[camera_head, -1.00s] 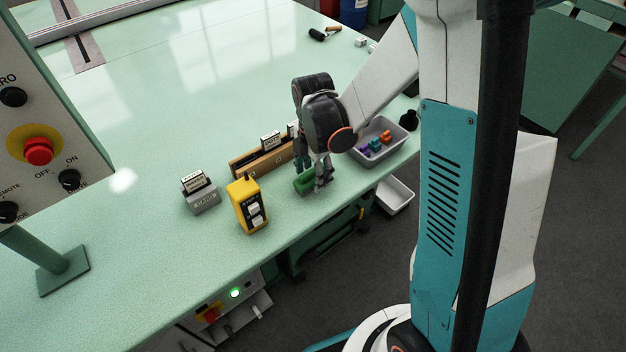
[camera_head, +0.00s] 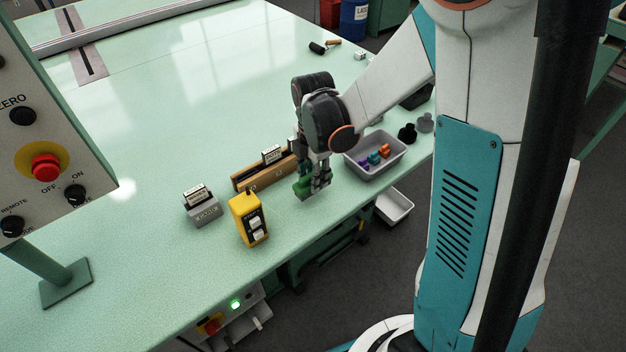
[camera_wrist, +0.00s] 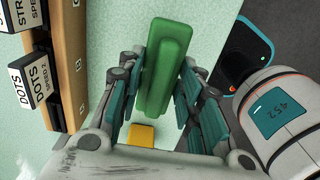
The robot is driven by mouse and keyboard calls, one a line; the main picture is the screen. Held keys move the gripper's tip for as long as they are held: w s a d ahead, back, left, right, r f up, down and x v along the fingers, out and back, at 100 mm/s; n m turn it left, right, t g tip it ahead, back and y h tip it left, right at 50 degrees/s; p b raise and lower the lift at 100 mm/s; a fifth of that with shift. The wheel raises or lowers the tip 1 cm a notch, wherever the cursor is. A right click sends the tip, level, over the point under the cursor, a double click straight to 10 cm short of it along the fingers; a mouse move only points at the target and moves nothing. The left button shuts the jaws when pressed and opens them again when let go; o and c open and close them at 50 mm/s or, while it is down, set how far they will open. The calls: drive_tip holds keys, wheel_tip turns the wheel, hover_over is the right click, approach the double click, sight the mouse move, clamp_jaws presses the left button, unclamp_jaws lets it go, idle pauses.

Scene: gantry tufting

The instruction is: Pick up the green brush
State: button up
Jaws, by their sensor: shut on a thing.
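The green brush (camera_head: 303,188) is a dark green block near the table's front edge. In the wrist view the brush (camera_wrist: 165,65) lies lengthwise between the teal-padded fingers. My gripper (camera_head: 314,182) points down and is shut on the brush, with fingers on both long sides; it also shows in the wrist view (camera_wrist: 161,88). The brush seems slightly above the table, but the gap is hard to see. Its underside is hidden.
A yellow pendant (camera_head: 248,220) and a grey card holder (camera_head: 203,211) stand left of the brush. A wooden card rack (camera_head: 262,174) is close behind. A grey bin (camera_head: 379,162) with small coloured pieces is to the right.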

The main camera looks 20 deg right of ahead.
wheel_tip(320, 180, up, 16)
drive_tip(key=p, duration=0.5)
drive_tip(key=shift+o, duration=1.3)
